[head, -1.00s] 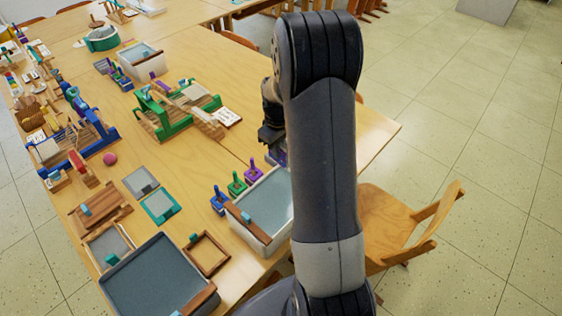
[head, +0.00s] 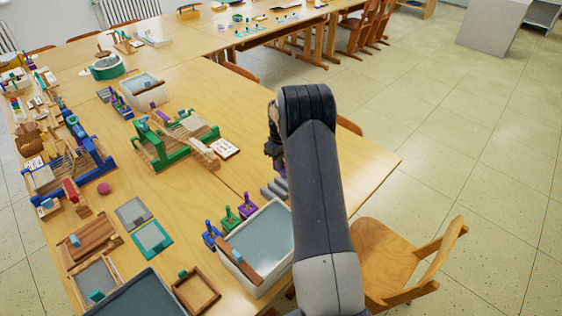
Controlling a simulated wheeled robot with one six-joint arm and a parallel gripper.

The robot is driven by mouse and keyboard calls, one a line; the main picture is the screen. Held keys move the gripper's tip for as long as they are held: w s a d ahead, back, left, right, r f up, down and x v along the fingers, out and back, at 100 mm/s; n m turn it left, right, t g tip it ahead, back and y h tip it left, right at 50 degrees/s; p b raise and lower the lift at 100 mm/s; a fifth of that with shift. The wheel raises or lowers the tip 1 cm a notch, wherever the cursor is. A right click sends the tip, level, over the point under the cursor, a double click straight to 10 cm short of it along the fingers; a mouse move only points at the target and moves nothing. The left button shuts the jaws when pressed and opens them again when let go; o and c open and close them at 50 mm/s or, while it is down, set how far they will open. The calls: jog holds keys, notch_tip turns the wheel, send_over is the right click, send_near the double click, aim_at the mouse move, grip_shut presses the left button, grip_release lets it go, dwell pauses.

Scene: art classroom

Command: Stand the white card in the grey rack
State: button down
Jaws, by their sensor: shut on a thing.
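My gripper (head: 274,150) shows in the head view just left of my dark forearm, above the table's right part. It is mostly hidden by the arm. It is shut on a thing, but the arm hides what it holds. The grey rack (head: 274,188) is a small stepped or slotted piece on the table, just below my gripper in the picture and partly behind my arm. I cannot make out the white card at the gripper. A white printed sheet (head: 224,149) lies flat on the table, left of my gripper, beside the green wooden press.
Blue (head: 210,235), green (head: 230,219) and purple (head: 247,206) small stands sit left of the rack. A white water tub (head: 262,245) is in front. A green press (head: 172,143) stands farther left. A wooden chair (head: 400,265) is at the right edge.

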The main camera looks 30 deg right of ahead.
aim_at(281, 172)
jog(key=shift+f+b, duration=0.7)
jog(key=shift+f, duration=1.1)
jog(key=shift+f+b, duration=0.35)
jog(key=shift+b, duration=0.3)
jog(key=shift+f+b, duration=0.45)
jog(key=shift+f, duration=0.05)
dwell(0.6)
dwell(0.4)
jog(key=shift+f+b, duration=0.85)
jog(key=shift+f+b, duration=0.7)
jog(key=shift+b, duration=0.05)
dwell(1.0)
jog(key=c, duration=1.5)
grip_release()
